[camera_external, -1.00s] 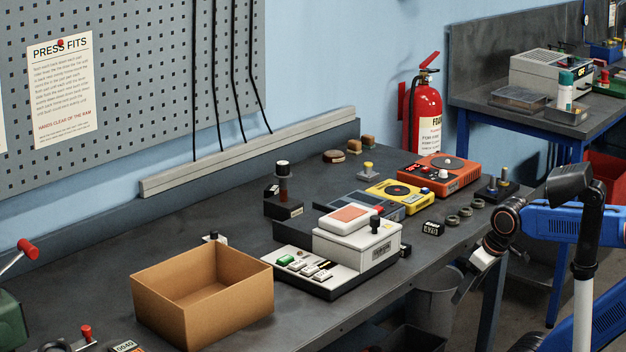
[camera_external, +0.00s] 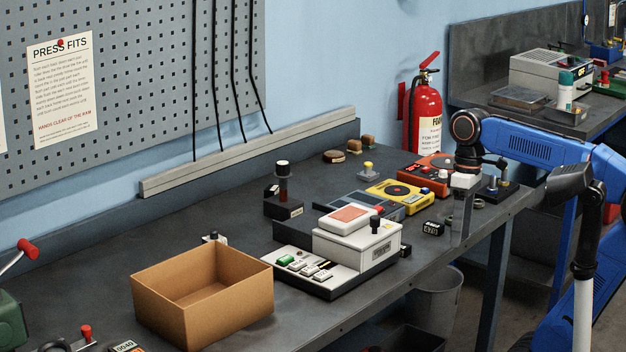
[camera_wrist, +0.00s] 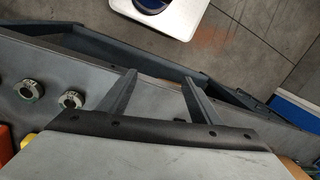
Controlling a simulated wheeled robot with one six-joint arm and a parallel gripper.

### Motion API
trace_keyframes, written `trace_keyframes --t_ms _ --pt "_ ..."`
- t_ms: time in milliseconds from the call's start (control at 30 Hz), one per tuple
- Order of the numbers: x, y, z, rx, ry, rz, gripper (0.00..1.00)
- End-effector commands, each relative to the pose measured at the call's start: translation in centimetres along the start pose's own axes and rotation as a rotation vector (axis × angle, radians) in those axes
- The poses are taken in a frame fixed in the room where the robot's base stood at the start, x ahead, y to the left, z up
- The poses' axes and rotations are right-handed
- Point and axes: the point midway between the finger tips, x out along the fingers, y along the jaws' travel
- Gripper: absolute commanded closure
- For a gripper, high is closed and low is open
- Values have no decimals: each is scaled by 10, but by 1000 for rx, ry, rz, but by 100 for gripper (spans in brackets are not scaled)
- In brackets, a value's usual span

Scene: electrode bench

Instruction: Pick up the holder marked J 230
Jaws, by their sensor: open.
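I cannot read J 230 on anything in these frames. In the wrist view two pale-topped rings with dark centres, a left one (camera_wrist: 33,89) and a right one (camera_wrist: 70,100), lie left of my fingers (camera_wrist: 158,76). Their markings are too small to read. My gripper points down at the front edge of the bench, open, with nothing between its fingers.
A small black labelled block (camera_external: 432,229) stands just left of my gripper. Behind are a yellow device (camera_external: 399,195) and an orange one (camera_external: 425,170). A black base with posts (camera_external: 497,188) stands to the right. A white machine (camera_external: 357,245) and an open cardboard box (camera_external: 203,300) stand further left.

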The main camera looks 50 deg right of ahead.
Motion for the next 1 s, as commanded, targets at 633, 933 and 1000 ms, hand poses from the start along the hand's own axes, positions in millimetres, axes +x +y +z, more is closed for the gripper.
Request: trace_keyframes --t_ms 633,933,1000 --pt "-91 -50 -208 -485 -9 20 42" --pt "-100 -95 -303 -706 -7 34 42" --pt "-99 -109 -326 -762 -5 37 42"
